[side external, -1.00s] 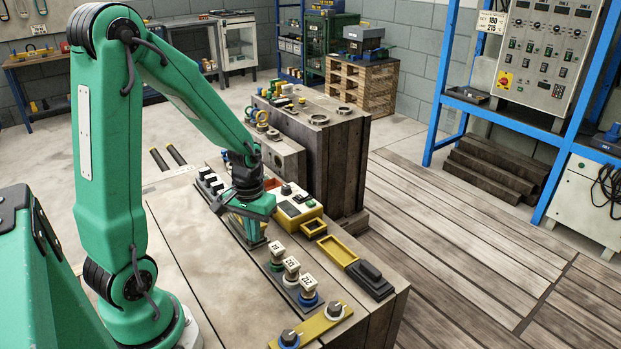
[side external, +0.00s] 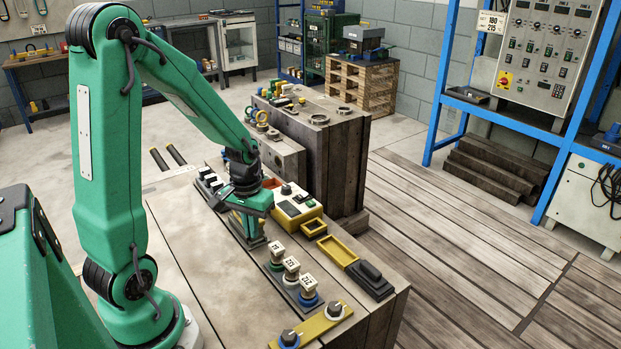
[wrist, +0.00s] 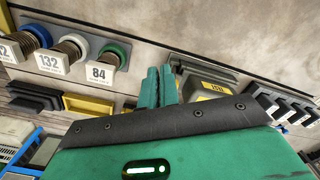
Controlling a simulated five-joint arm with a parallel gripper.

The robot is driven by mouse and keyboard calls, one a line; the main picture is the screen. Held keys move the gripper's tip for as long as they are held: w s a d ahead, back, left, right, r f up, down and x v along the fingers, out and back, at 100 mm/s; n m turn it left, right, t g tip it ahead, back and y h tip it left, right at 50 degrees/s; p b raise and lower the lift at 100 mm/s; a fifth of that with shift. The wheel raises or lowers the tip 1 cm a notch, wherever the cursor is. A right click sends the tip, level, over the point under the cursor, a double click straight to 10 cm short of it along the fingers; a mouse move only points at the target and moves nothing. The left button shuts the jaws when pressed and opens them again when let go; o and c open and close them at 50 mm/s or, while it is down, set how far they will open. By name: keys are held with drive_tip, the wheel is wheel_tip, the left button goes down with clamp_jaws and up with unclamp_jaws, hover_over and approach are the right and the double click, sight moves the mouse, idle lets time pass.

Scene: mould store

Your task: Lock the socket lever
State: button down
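My gripper (wrist: 160,86) shows in the wrist view with its two teal fingers close together and nothing seen between them. A grey socket housing (wrist: 190,74) with a yellow labelled part (wrist: 212,92) stands just to the right of the fingers. I cannot tell whether the fingers touch it, or which part of it is the lever. In the side view my gripper (side external: 251,230) points down over the bench, and it hides most of the socket beneath. A bit of yellow (side external: 235,217) shows beside the fingers there.
Numbered tagged plugs (side external: 291,268) stand in a row in front of my gripper. Black switches (side external: 208,180) lie behind it. A yellow control box (side external: 297,209), a yellow tray (side external: 337,250) and a dark block (side external: 371,277) line the right edge. The bench's left half is clear.

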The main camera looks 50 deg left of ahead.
drive_tip(key=shift+w+a+r, duration=0.2)
drive_tip(key=shift+a+r, duration=0.05)
drive_tip(key=shift+a, duration=0.2)
drive_tip(key=shift+d, duration=0.2)
drive_tip(key=shift+s+d+r, duration=0.1)
drive_tip(key=shift+s+d, duration=0.05)
drive_tip(key=shift+d, duration=0.3)
drive_tip(key=shift+r, duration=0.15)
wheel_tip(320, 180, up, 7)
idle(1.2)
idle(0.3)
